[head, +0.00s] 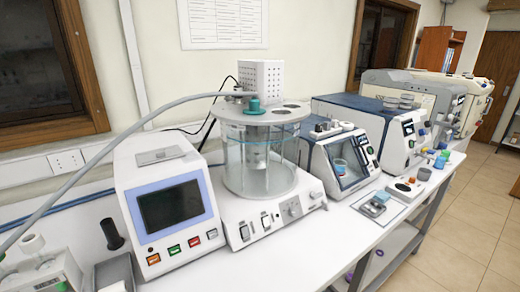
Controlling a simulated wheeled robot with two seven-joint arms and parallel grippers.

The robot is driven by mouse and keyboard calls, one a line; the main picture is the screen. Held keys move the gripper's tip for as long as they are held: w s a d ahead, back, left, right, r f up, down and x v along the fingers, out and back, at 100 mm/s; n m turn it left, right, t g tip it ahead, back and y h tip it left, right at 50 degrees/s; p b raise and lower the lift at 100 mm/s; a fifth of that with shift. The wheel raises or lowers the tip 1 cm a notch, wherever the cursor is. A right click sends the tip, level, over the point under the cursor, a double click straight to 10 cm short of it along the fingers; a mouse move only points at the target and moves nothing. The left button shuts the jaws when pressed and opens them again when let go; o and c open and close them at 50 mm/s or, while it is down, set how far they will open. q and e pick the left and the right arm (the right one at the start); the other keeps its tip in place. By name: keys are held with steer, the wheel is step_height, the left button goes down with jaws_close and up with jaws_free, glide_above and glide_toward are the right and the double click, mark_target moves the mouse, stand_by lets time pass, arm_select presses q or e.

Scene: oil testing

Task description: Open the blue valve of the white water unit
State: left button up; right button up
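A white unit (45,272) with white cylindrical parts on top is cut off at the lower left corner. A grey hose (105,148) runs from the left edge over to the top of a clear glass tank (260,170). The tank stands on a white base (268,218) with switches and a knob. I cannot make out a blue valve on either, and cannot tell which one is the water unit. Neither of my grippers is in view.
A white console (168,205) with a dark screen stands left of the tank. Blue-and-white instruments (342,155) line the bench (300,262) to the right. A small tray (378,206) lies near the front edge. Tiled floor (455,240) is open at right.

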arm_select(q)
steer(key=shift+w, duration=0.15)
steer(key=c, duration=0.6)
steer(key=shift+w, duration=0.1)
